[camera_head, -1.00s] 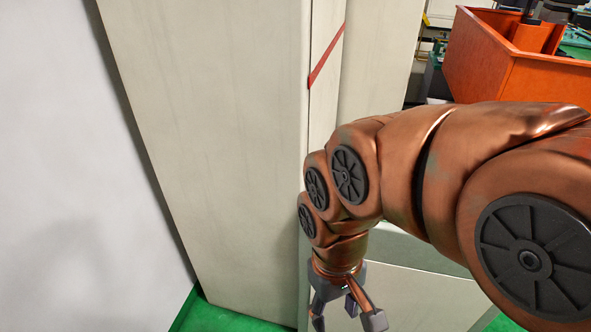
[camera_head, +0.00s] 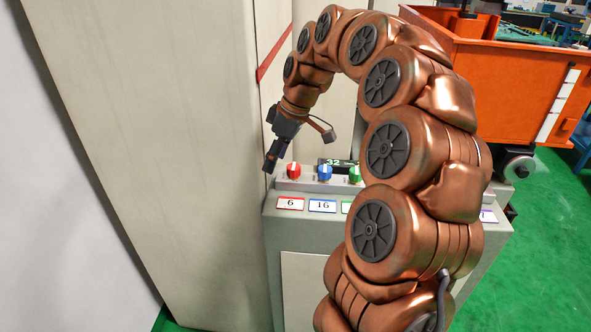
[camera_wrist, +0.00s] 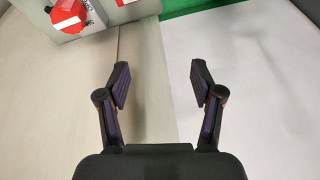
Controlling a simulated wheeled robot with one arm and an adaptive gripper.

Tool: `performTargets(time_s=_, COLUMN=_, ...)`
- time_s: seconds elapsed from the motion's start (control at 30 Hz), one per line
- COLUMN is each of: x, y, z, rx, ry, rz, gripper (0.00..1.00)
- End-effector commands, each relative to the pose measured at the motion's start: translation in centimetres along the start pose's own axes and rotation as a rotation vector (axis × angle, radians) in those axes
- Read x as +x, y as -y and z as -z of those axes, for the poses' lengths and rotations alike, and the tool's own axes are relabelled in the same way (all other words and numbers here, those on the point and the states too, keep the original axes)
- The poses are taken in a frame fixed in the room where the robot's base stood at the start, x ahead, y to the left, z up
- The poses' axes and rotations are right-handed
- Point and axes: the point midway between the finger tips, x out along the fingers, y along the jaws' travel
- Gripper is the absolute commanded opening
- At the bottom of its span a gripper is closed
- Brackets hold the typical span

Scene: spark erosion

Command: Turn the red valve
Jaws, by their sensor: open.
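The red valve (camera_head: 294,171) is a small red knob with a white mark. It is the leftmost knob on the sloped panel of a grey console (camera_head: 285,228), above a label reading 6. In the wrist view the red valve (camera_wrist: 69,17) shows at the top left, partly cut by the frame edge.
My arm hides the panel's right part. A tall beige cabinet (camera_head: 170,130) stands left. An orange machine tank (camera_head: 510,85) stands behind right.

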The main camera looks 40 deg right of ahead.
Motion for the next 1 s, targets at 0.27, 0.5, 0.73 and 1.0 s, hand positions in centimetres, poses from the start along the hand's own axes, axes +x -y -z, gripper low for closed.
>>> performTargets(time_s=0.27, x=0.2, y=-9.5, z=-3.5, rx=-0.051, ry=-0.058, rz=-0.064, gripper=0.66)
performTargets(time_s=0.5, x=0.3, y=-11.5, z=-4.7, rx=-0.064, ry=-0.066, rz=-0.082, gripper=0.66)
performTargets(time_s=0.73, x=2.6, y=-11.5, z=-4.5, rx=-0.064, ry=-0.064, rz=-0.076, gripper=0.66)
performTargets(time_s=1.0, x=6.1, y=-11.7, z=-4.2, rx=-0.064, ry=-0.063, rz=-0.075, gripper=0.66)
